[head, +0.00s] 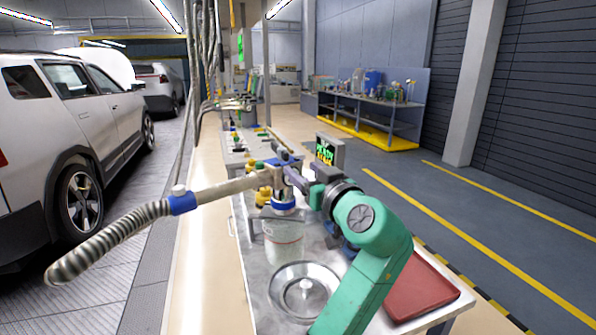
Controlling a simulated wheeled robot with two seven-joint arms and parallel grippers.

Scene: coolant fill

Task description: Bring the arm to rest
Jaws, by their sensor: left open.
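My left gripper (294,176) is at the end of the green arm, in the middle of the head view. Its jaws are open beside a blue filling head (283,196); I cannot tell whether they touch it. A beige pipe and a grey corrugated hose (110,240) with a blue collar run from the head to the left. A clear jug (284,245) stands on the bench below the head, partly hidden by it. My right gripper is not in view.
A metal dish (303,287) and a red tray (420,287) lie on the bench (257,300). Yellow-capped items (262,197) and a lit display (327,152) stand behind. A car (70,140) is at left.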

